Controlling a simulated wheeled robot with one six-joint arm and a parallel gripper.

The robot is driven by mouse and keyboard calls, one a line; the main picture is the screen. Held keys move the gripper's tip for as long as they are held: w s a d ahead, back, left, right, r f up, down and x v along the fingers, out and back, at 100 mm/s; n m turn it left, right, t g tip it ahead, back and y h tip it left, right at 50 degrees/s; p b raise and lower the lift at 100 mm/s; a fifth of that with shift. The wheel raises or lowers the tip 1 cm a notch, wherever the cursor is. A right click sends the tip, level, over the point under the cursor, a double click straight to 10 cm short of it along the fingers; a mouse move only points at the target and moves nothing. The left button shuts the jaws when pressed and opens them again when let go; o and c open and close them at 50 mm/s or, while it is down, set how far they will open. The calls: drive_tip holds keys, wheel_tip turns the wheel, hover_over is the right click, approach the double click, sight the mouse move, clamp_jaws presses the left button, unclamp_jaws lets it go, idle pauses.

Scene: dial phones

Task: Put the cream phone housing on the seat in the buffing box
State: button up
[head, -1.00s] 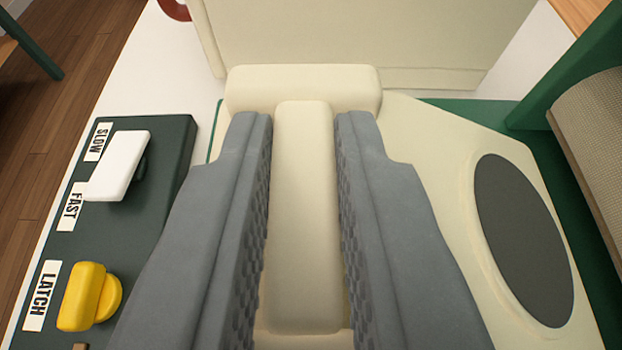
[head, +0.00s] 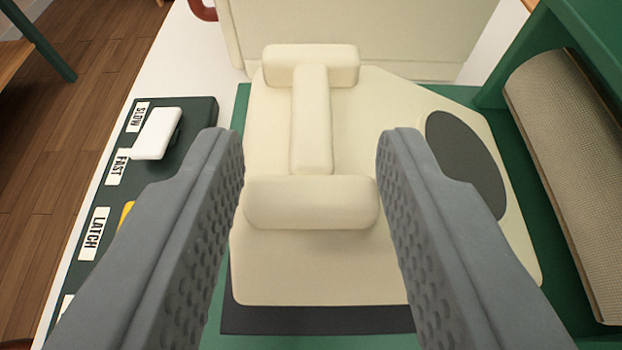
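The cream phone housing (head: 290,275) lies on a dark pad (head: 310,320) inside the green buffing box (head: 530,120) in the head view. Its handset (head: 312,125) runs along it, with a block at each end, and a dark oval (head: 466,165) is on its right side. The dark pad shows along the housing's near edge; whether the housing sits fully in the seat is hidden beneath it.
A beige textured roller (head: 575,170) stands along the right. A dark control panel (head: 195,115) at the left has a white lever (head: 157,134) by SLOW and FAST labels, and a yellow knob (head: 127,213) near LATCH, partly behind my left finger. A cream panel (head: 360,35) stands at the back.

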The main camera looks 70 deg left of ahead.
drive_tip(key=v, duration=0.5)
drive_tip(key=shift+s+d+r, duration=0.1)
drive_tip(key=shift+d+r, duration=0.05)
drive_tip(key=shift+d, duration=0.2)
drive_tip(key=s+d+r+m+t+h, duration=0.3)
drive_tip(key=s+m+t+h, duration=0.1)
drive_tip(key=s, duration=0.6)
drive_tip(key=s+d+r+m+t+h, duration=0.3)
drive_tip(key=s+r+m+t+h, duration=0.1)
drive_tip(key=s, duration=0.6)
drive_tip(key=s+d+r+m+t+h, duration=0.3)
drive_tip(key=s+m, duration=0.3)
drive_tip(key=s, duration=0.5)
drive_tip(key=shift+d+r+t+h, duration=0.2)
drive_tip(key=shift+d+t+h, duration=0.4)
drive_tip(key=shift+t+h, duration=0.3)
